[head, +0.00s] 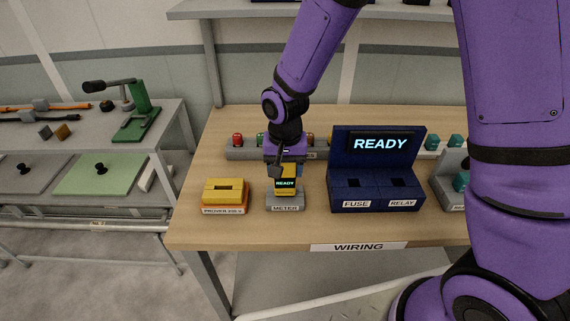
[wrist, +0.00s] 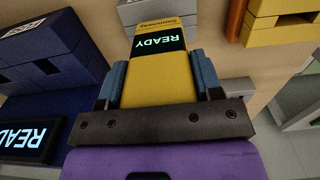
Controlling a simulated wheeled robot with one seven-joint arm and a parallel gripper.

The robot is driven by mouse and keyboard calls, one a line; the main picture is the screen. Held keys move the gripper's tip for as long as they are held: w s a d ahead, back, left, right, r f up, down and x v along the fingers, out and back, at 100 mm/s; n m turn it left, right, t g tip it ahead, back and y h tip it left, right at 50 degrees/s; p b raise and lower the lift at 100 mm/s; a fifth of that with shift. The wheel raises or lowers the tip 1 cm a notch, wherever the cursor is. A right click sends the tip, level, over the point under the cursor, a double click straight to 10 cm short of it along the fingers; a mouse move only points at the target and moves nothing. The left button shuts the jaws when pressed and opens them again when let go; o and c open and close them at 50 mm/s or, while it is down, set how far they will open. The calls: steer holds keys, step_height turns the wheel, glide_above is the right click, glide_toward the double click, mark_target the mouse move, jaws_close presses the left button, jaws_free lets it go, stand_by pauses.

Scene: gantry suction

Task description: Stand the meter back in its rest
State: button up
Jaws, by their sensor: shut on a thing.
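The meter (head: 286,187) is a yellow block with a dark screen reading READY in green. It is upright in the head view, at the grey rest (head: 285,207) labelled METER. My gripper (head: 285,171) is above the rest, pointing down, and shut on the meter. In the wrist view, the blue finger pads of my gripper (wrist: 161,80) press both sides of the meter (wrist: 155,88). The meter's lower end meets or hides the rest's top; I cannot tell whether it is seated or just above.
A yellow prover block (head: 225,189) stands left of the rest. A dark blue fuse and relay station (head: 377,170) with a READY display stands to the right. A grey strip with coloured buttons (head: 240,152) runs behind. The table front (head: 250,230) is clear.

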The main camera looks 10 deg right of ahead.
steer(key=shift+f, duration=0.35)
steer(key=o, duration=1.2)
steer(key=shift+f, duration=0.1)
step_height(320, 180, up, 11)
steer(key=shift+f, duration=0.1)
